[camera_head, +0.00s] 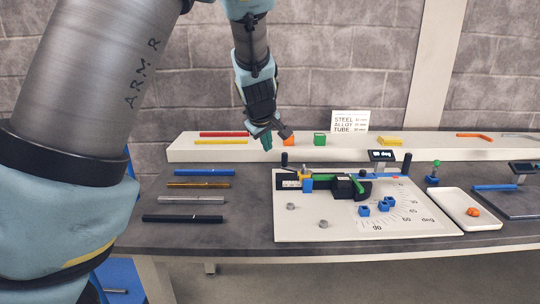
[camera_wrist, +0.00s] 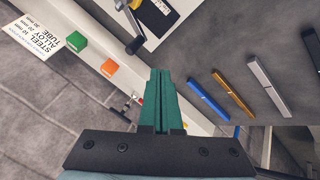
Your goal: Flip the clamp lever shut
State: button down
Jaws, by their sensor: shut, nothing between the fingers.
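The bending fixture stands on a pale board (camera_head: 290,225) marked with an angle scale. It has a black block (camera_head: 343,187), a green strip (camera_head: 325,180), and a yellow and blue piece (camera_head: 306,180) at its left. A black upright handle (camera_head: 284,160) stands at the left end and another (camera_head: 407,164) at the right. I cannot tell which is the clamp lever or whether it is shut. My gripper (camera_head: 267,140) is shut and empty, above and left of the fixture, apart from it. In the wrist view its teal fingers (camera_wrist: 158,100) are together; a black handle (camera_wrist: 135,46) shows beyond them.
A white shelf (camera_head: 220,153) behind holds an orange cube (camera_head: 291,140), a green cube (camera_head: 319,139) and a sign (camera_head: 350,121). Several rods, including a blue one (camera_head: 205,172), lie left of the board. A white tray (camera_head: 450,202) with an orange piece sits at right.

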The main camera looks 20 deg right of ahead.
dwell(0.3)
jog(key=x, duration=0.3)
jog(key=d+x, duration=0.1)
jog(key=x, duration=0.3)
jog(key=d+r+x, duration=0.1)
jog(key=x, duration=0.3)
jog(key=shift+w+d+r, duration=0.1)
jog(key=shift+w+d+p, duration=0.2)
jog(key=shift+d+p, duration=0.3)
jog(key=shift+d, duration=0.1)
jog(key=shift+w+f+b, duration=0.1)
jog(key=shift+f+b, duration=0.15)
jog(key=shift+b, duration=0.15)
